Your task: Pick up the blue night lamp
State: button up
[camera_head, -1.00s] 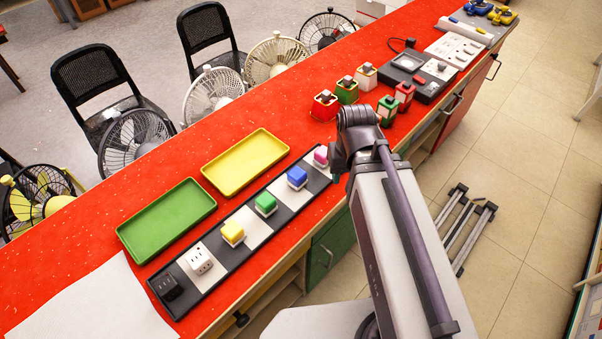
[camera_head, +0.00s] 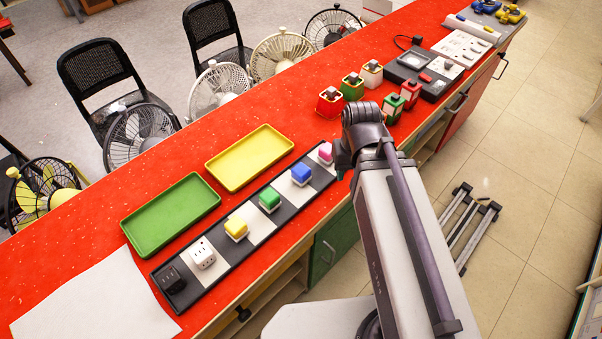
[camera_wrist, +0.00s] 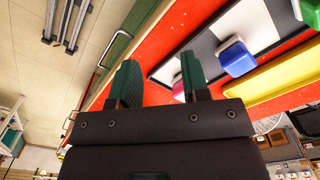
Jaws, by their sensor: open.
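The blue night lamp (camera_head: 301,173) is a small blue block on a white base. It stands on a black-and-white strip (camera_head: 207,285) on the red counter, between a green lamp (camera_head: 269,196) and a pink one (camera_head: 325,151). In the wrist view the blue lamp (camera_wrist: 237,58) is right of my gripper (camera_wrist: 159,70), apart from the fingers. The green fingers are spread, with nothing held between them. The pink lamp (camera_wrist: 178,91) is partly hidden behind the right finger.
A yellow tray (camera_head: 211,173) and a green tray (camera_head: 130,232) lie behind the strip. A yellow lamp (camera_head: 236,227) and a white socket cube (camera_head: 202,252) also stand on it. Several red, green and white boxes (camera_head: 330,103) stand near my arm. Fans line the far counter edge.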

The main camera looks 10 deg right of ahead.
jog(key=shift+o, duration=0.4)
jog(key=o, duration=0.6)
jog(key=shift+c, duration=0.2)
jog(key=n+p, duration=0.4)
jog(key=n, duration=0.4)
send_near(301, 169)
notch_tip(301, 169, down, 11)
jog(key=b, duration=1.1)
jog(key=shift+r, duration=0.45)
jog(key=shift+c, duration=0.4)
